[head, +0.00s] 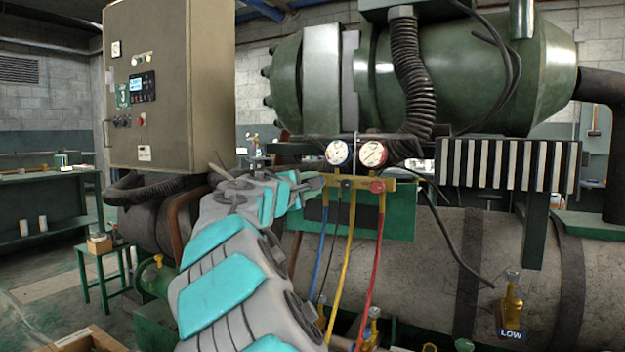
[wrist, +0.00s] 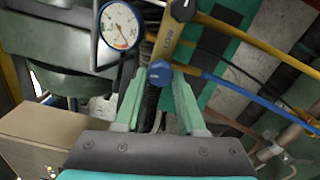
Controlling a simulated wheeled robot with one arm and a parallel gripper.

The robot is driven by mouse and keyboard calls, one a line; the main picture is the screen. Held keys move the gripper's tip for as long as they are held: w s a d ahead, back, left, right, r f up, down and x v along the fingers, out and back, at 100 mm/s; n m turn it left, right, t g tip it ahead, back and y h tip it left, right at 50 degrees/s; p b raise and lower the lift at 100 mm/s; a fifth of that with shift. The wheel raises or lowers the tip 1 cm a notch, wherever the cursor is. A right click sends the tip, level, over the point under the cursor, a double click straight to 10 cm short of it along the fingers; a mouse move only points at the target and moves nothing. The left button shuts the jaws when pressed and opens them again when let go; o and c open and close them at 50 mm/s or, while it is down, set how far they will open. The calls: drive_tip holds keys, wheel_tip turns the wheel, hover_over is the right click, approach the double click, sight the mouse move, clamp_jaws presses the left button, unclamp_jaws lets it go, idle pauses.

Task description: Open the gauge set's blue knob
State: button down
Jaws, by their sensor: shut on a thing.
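The gauge set has a yellow manifold bar (head: 361,181) with a blue-rimmed gauge (head: 337,152) and a red-rimmed gauge (head: 372,153) above it. A red knob (head: 377,187) sits at the bar's right end. The blue knob (wrist: 160,72) is at the near end of the bar in the wrist view, between my fingertips. My gripper (wrist: 160,78) is shut on the blue knob, one finger on each side. In the head view my gripper (head: 315,183) reaches the bar's left end and hides the blue knob.
Blue (head: 325,240), yellow (head: 349,250) and red (head: 375,250) hoses hang below the bar. A grey control cabinet (head: 165,85) stands to the left.

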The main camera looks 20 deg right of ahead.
drive_tip(key=shift+f, duration=0.1)
drive_tip(key=c, duration=0.5)
unclamp_jaws()
drive_tip(key=shift+a, duration=0.1)
drive_tip(key=b+v, duration=0.1)
drive_tip(key=v, duration=0.6)
drive_tip(key=shift+s+a, duration=0.2)
drive_tip(key=shift+a, duration=0.1)
